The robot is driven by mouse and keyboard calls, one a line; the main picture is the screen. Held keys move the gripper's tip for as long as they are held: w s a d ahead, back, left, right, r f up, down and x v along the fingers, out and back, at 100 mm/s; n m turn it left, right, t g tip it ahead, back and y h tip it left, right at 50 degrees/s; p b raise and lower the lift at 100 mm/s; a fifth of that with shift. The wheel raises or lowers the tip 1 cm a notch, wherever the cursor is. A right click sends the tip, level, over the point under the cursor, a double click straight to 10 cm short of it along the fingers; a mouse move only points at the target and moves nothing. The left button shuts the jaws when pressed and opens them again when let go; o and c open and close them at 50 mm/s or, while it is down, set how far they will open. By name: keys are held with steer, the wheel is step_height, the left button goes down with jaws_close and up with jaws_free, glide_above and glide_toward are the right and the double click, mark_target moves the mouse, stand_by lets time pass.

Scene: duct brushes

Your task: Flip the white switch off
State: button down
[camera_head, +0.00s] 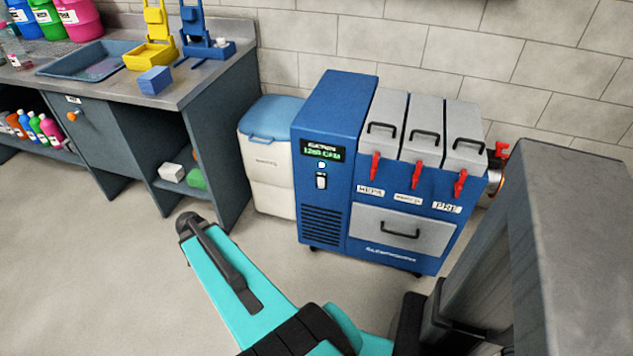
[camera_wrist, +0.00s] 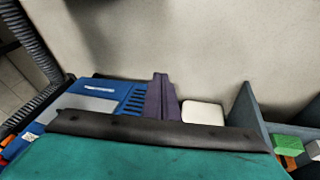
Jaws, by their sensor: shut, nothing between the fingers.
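The white switch (camera_head: 321,181) sits on the front of a blue machine (camera_head: 335,115), below a small round light and a lit green display (camera_head: 322,151). Its lever position is too small to tell. In the wrist view the blue machine (camera_wrist: 110,92) shows at left with its slotted vent, and the switch does not show there. My gripper (camera_wrist: 161,82) appears as dark fingers, shut and empty, in front of the space around the machine's vent side. In the head view my teal arm reaches over the floor, left of and apart from the machine; the fingertips cannot be made out.
A white bin with a blue lid (camera_head: 268,165) stands just left of the machine. A grey workbench (camera_head: 200,85) with shelves is further left. Red levers (camera_head: 418,165) and drawer handles project from the machine's right part. The floor in front (camera_head: 110,270) is clear.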

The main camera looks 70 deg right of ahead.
steer(key=s+d+r+m+h, duration=0.1)
steer(key=s+d+r+m, duration=0.3)
steer(key=d, duration=0.4)
steer(key=s+d+r+m+g+h, duration=0.1)
steer(key=s+d+r+m, duration=0.3)
steer(key=d+r, duration=0.3)
steer(key=s+d+r+m+h+b, duration=0.1)
steer(key=s+d+r+m, duration=0.3)
steer(key=d, duration=0.5)
steer(key=r+m, duration=0.1)
steer(key=m, duration=0.1)
steer(key=shift+d+r+m+g, duration=0.3)
steer(key=shift+d+g, duration=0.05)
steer(key=shift+g, duration=0.05)
steer(key=p, duration=0.2)
glide_toward(321, 182)
steer(key=shift+s+a+x, duration=0.1)
steer(key=shift+a+x, duration=0.05)
steer(key=shift+x, duration=0.75)
steer(key=shift+s+a+x, duration=0.1)
steer(key=shift+x, duration=0.85)
steer(key=shift+s+a+x, duration=0.1)
steer(key=shift+a+x, duration=0.05)
steer(key=shift+x, duration=0.75)
steer(key=shift+f, duration=0.15)
